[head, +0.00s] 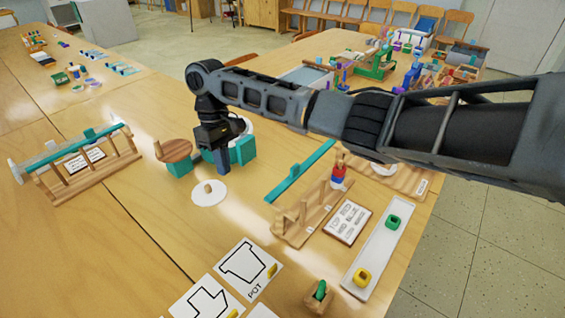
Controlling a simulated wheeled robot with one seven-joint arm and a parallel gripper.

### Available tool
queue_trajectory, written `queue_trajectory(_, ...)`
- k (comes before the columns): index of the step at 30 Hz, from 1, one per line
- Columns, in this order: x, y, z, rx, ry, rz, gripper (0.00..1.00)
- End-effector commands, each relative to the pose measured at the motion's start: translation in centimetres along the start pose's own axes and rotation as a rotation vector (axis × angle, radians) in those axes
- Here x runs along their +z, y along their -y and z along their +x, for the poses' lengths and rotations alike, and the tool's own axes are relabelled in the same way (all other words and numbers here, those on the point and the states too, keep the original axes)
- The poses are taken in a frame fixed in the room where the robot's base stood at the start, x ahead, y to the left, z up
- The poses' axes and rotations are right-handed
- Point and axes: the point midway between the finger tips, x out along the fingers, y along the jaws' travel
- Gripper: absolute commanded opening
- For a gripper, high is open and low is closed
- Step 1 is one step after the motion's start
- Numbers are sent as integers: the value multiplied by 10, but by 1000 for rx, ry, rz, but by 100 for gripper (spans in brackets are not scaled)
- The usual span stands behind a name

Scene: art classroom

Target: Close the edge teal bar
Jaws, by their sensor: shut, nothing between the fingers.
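A long teal bar (300,171) with a small raised knob lies diagonally in the middle right of the head view, beside a wooden stand with upright pegs (303,213). I cannot tell if it is joined to that stand. A second teal bar (72,148) with a raised tab runs along a wooden rack (85,178) at the left. My gripper (222,170) points down, shut and empty, left of the first teal bar and apart from it. It is above or beside a teal container (243,150) with a white round top, partly hidden by my gripper.
A white tray (375,245) and a lettered board (347,221) are at the right. The table's left front is clear.

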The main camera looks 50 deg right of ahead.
Motion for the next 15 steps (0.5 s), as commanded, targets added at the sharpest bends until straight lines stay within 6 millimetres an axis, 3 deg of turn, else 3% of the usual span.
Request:
queue_trajectory(1,9,-27,-21,37,38,36,0)
queue_trajectory(6,38,-82,-69,102,148,128,0)
queue_trajectory(11,52,-100,-88,123,190,165,0)
queue_trajectory(15,55,-102,-80,122,196,168,0)
